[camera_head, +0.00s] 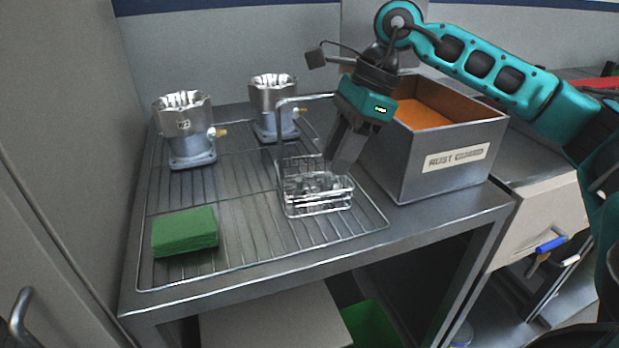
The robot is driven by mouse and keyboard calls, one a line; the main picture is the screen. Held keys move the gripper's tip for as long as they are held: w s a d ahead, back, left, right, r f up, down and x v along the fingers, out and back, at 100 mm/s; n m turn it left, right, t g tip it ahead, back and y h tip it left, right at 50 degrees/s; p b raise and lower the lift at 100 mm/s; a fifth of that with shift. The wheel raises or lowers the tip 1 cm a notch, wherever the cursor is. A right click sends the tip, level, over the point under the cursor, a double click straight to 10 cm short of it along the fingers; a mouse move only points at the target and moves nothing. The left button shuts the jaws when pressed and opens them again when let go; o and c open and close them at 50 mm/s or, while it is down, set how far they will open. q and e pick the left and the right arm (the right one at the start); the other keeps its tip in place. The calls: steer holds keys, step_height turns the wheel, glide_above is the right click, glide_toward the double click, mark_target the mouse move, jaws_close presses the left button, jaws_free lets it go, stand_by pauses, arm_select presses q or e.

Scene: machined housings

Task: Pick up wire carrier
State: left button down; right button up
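The wire carrier (318,208) is a small silver wire basket with a tall looped handle at its back. It stands on the wire rack near the middle and holds several small shiny metal parts. My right gripper (338,160) points down over the back right of the carrier, close to the handle. Its dark fingers hide part of the carrier's back edge. I cannot tell whether the fingers touch the carrier or how far apart they are. My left gripper is not in view.
Two machined metal housings (186,130) (273,105) stand at the back of the rack (250,210). A green sponge block (185,232) lies at front left. A metal bin labelled "RUST" (430,150), orange inside, stands right of the carrier. The rack between sponge and housings is clear.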

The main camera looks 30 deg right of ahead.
mark_target(319, 193)
steer(key=x, duration=0.8)
steer(key=shift+w+f, duration=0.2)
steer(key=shift+f, duration=0.15)
steer(key=shift+d, duration=0.1)
steer(key=shift+c, duration=0.5)
jaws_close()
